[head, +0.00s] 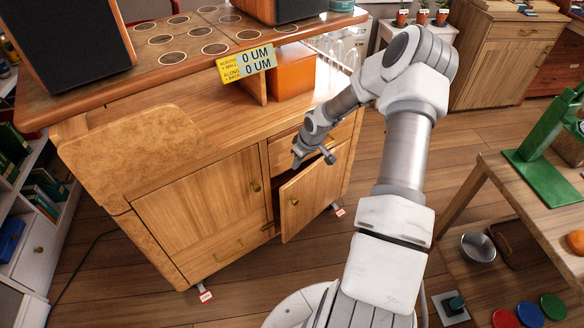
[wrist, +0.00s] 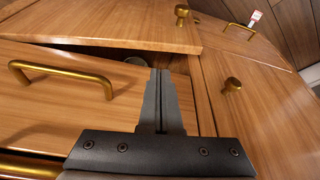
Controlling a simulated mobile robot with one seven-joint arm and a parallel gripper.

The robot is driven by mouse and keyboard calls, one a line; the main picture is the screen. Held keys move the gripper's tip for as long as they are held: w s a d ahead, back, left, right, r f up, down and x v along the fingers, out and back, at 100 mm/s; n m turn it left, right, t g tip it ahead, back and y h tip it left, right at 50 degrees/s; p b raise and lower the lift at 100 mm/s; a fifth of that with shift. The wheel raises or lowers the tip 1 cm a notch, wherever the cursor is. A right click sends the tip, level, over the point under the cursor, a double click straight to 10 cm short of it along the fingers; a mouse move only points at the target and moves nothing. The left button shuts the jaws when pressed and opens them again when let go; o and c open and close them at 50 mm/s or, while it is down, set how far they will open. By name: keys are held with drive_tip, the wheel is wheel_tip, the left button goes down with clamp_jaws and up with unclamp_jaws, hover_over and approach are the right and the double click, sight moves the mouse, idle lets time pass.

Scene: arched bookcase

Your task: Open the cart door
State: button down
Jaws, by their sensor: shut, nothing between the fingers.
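The wooden cart (head: 150,130) stands at left centre in the head view. Its right door (head: 318,190) is ajar, with its free left edge swung out and a round brass knob (head: 294,202) on it. In the wrist view the ajar door (wrist: 100,25) shows at the top, with a dark gap (wrist: 110,52) beside it. My gripper (head: 297,164) is shut and empty. Its fingertips (wrist: 158,73) are at the gap near the door's upper free corner; I cannot tell whether they touch it. The left door (head: 200,200) is closed.
A drawer with a brass bar handle (wrist: 60,78) is above the ajar door. Black speakers (head: 75,35) stand on the cart top. At right is a table (head: 520,200) with a green stand (head: 545,145). Wooden floor (head: 325,240) in front of the door is open.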

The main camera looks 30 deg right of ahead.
drive_tip(key=d+b+x, duration=0.1)
drive_tip(key=b+x, duration=0.1)
drive_tip(key=x, duration=0.6)
drive_tip(key=shift+a+f, duration=0.15)
drive_tip(key=shift+a, duration=0.35)
